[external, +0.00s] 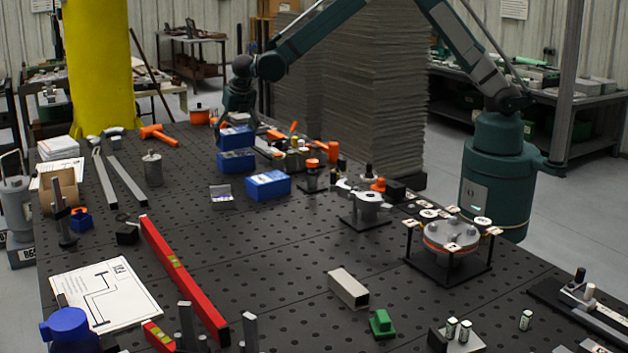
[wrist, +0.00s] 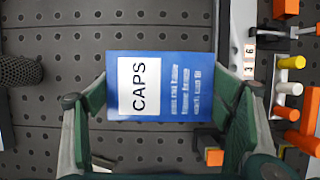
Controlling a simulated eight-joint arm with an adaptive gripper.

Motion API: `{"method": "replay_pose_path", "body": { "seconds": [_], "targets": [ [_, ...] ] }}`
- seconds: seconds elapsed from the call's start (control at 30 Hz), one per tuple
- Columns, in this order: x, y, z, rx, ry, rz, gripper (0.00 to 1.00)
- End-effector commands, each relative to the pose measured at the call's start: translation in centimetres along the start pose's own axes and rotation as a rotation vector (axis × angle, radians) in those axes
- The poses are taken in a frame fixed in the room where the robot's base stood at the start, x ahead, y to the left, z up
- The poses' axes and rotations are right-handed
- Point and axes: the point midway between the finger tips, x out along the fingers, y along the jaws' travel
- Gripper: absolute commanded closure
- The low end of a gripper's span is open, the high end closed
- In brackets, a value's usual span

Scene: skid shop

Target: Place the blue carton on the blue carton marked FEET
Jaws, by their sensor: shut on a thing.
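My gripper (external: 237,118) is shut on a blue carton (external: 237,138), with a finger at each side of it. In the wrist view this carton (wrist: 185,88) lies level between the fingers, with a white label reading CAPS. A second blue carton (external: 236,162) shows directly below it in the external view; I cannot tell whether the two touch. A third blue carton (external: 267,186) stands on the table, nearer the camera and to the right. The word FEET is not readable on either of these. Whatever lies beneath the held carton is hidden in the wrist view.
Orange, yellow and white items (wrist: 290,88) stand right of the gripper. A dark mesh cylinder (wrist: 20,70) is to its left. A small grey box (external: 222,197) sits before the cartons. The perforated table (external: 260,250) has bare room in the middle.

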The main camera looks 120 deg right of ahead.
Motion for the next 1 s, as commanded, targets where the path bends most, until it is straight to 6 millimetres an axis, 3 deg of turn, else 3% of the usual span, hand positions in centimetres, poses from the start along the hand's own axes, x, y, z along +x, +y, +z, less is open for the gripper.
{"method": "replay_pose_path", "body": {
  "seconds": [0.3, 0.77, 0.8, 0.9, 1.0],
  "targets": [
    [2.5, 0.0, -1.0, 0.0, 0.0, 0.0, 0.37],
    [3.0, 0.0, -1.2, 0.0, 0.0, 0.0, 0.37],
    [3.0, 0.0, -1.2, 0.0, 0.0, 0.0, 0.17],
    [2.9, 0.0, -1.2, 0.0, 0.0, 0.0, 0.06],
    [2.9, 0.0, -1.2, 0.0, 0.0, 0.0, 0.06]
  ]
}}
